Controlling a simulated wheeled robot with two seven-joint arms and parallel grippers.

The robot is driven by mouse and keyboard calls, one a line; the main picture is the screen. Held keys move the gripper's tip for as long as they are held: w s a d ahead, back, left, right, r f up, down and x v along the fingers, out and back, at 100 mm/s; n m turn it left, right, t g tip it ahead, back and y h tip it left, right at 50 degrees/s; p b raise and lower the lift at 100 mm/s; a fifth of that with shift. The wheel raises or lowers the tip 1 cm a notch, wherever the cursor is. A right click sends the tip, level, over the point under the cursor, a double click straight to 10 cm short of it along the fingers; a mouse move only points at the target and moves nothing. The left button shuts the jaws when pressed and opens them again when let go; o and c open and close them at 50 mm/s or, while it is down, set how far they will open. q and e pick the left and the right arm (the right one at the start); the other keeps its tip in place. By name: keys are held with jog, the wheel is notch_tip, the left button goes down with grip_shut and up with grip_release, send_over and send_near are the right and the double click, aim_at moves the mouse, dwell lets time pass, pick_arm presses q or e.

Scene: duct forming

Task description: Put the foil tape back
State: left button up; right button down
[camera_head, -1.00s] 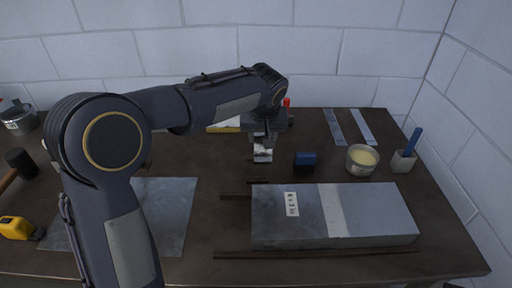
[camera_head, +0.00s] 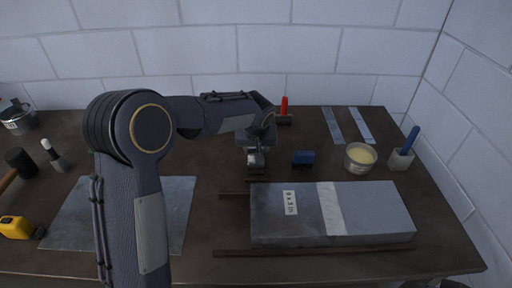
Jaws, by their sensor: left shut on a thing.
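My left gripper (camera_head: 256,150) reaches in from the left and points down over the table behind the duct. It is shut on a small silvery thing (camera_head: 256,160), which I take to be the foil tape; the fingers partly hide it. I cannot tell whether it touches the table. A grey box-shaped duct (camera_head: 375,213) lies at centre right with a paper label and a pale shiny strip (camera_head: 334,209) across it. My right gripper is not in view.
A red-handled tool (camera_head: 284,112) is behind. Sheet metal (camera_head: 75,215), a mallet (camera_head: 20,162) and a yellow tape measure (camera_head: 16,228) lie left.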

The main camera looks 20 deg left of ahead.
pick_arm(q)
jog(key=o, duration=1)
jog(key=shift+c, duration=0.2)
jog(key=shift+r, duration=0.15)
jog(key=v, duration=1.2)
jog(key=s+a+h, duration=0.1)
jog(key=s+a, duration=0.2)
jog(key=s, duration=0.4)
jog(key=s+a+h, duration=0.2)
jog(key=s+a, duration=0.2)
jog(key=s, duration=0.3)
jog(key=s+d+f+h, duration=0.1)
jog(key=s+f, duration=0.2)
jog(key=s, duration=0.5)
jog(key=s+d+f+m+t+h, duration=0.1)
jog(key=s+f, duration=0.2)
jog(key=s, duration=0.6)
jog(key=shift+s+f+m, duration=0.15)
jog(key=shift+f+m, duration=0.05)
jog(key=shift+m, duration=0.1)
jog(key=shift+d, duration=0.15)
